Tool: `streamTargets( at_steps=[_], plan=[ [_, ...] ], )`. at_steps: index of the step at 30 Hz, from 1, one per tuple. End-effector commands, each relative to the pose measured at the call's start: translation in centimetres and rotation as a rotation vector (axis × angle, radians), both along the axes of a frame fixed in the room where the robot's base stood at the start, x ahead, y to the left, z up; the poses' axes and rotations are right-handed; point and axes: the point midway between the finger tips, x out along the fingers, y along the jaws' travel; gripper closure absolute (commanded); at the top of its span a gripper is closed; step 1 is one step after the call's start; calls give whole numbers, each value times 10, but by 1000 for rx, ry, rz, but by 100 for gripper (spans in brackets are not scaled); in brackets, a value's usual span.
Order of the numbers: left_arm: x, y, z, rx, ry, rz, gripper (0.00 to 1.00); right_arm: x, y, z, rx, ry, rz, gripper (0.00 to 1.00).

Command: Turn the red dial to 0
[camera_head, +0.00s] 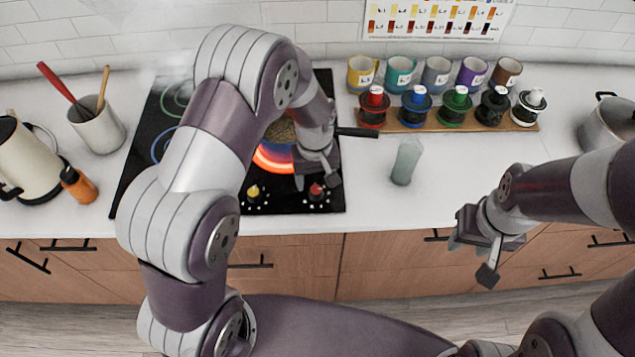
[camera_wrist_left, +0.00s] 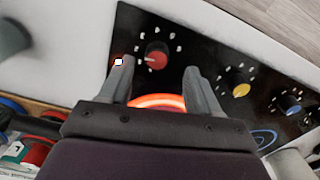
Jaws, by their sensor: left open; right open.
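The red dial (camera_head: 316,191) is at the front right of the black cooktop (camera_head: 262,205), below a burner that glows orange (camera_head: 268,160). In the left wrist view the red dial (camera_wrist_left: 156,57) has a white pointer facing left, toward a lit mark (camera_wrist_left: 118,62). My left gripper (camera_head: 316,182) is open above the dial. In its wrist view the fingertips (camera_wrist_left: 158,66) lie on either side of the dial, with no clear contact. My right gripper (camera_head: 478,257) is open and empty in front of the counter's right part.
A yellow dial (camera_head: 253,192) sits left of the red one; a blue dial (camera_wrist_left: 290,103) shows in the wrist view. A pan with a black handle (camera_head: 357,132) is on the burner, partly hidden by my arm.

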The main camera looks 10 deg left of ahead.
Motion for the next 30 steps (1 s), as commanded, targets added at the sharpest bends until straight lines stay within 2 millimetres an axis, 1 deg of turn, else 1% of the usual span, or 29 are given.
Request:
streamTargets(
  at_steps=[1, 3, 6, 10, 17, 18, 20, 21, 22, 30],
  plan=[
    [-1, 0, -10, 1, 5, 0, 38, 0, 0, 5, 0, 0, 0, 57],
    [-1, 0, -24, 0, 4, -1, 38, 0, 0, 7, 0, 0, 0, 57],
    [0, 0, -38, 0, 1, -1, 38, 0, 0, 9, 0, 0, 0, 57],
    [0, 0, -46, 0, 0, -1, 38, 0, 0, 10, 0, 0, 0, 57],
    [0, 0, -47, 0, -1, -1, 38, 0, 0, 9, 0, 0, 0, 57],
    [0, 0, -47, 0, -1, -1, 51, 0, 0, 9, 0, 0, 0, 57],
    [0, 0, -47, 0, -1, -1, 70, 0, 0, 9, 0, 0, 0, 57],
    [0, 0, -47, 0, -1, -1, 83, 0, 0, 9, 0, 0, 0, 57],
    [1, 0, -47, 0, -1, -1, 93, 0, 0, 9, 0, 0, 0, 57],
    [1, 0, -47, 0, -2, 9, 94, 0, 0, 9, 0, 0, 0, 57]
  ],
)
